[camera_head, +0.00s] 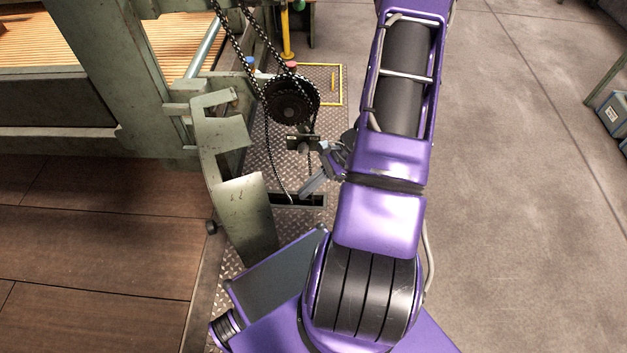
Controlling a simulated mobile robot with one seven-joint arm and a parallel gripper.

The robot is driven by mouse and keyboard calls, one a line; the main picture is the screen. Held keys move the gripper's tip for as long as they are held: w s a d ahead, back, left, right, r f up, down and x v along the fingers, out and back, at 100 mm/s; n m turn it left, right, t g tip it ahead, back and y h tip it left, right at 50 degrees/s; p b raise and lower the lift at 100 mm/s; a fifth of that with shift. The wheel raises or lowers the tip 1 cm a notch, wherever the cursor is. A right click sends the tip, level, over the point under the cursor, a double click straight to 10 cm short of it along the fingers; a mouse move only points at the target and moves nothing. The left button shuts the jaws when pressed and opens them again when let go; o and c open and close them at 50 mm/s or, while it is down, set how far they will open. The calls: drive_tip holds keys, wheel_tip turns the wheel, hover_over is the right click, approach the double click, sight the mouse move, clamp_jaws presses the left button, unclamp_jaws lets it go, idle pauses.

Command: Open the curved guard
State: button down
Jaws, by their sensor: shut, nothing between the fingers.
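The curved guard (243,207) is a worn grey-green bent metal sheet at the left of the diamond-plate strip. It reaches from the machine frame down towards my base, with an upper bent part and a lower flat panel. To its right a dark sprocket (291,101) with a chain is exposed. My gripper (307,190) is small in the view, to the right of the guard and below the sprocket. Its grey fingers are shut and empty, apart from the guard in the picture. My purple arm hides part of the area behind the wrist.
The green machine frame (110,75) stands at the left with wooden slats (35,38) behind it. A dark slot (297,200) lies in the diamond plate under my gripper. A yellow post (286,35) stands at the back. The concrete floor (520,200) at right is clear.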

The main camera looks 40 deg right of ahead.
drive_tip(key=w+a+f, duration=0.1)
drive_tip(key=a+f, duration=0.2)
drive_tip(key=a, duration=0.3)
drive_tip(key=shift+w+a, duration=0.3)
drive_tip(key=shift+a, duration=0.05)
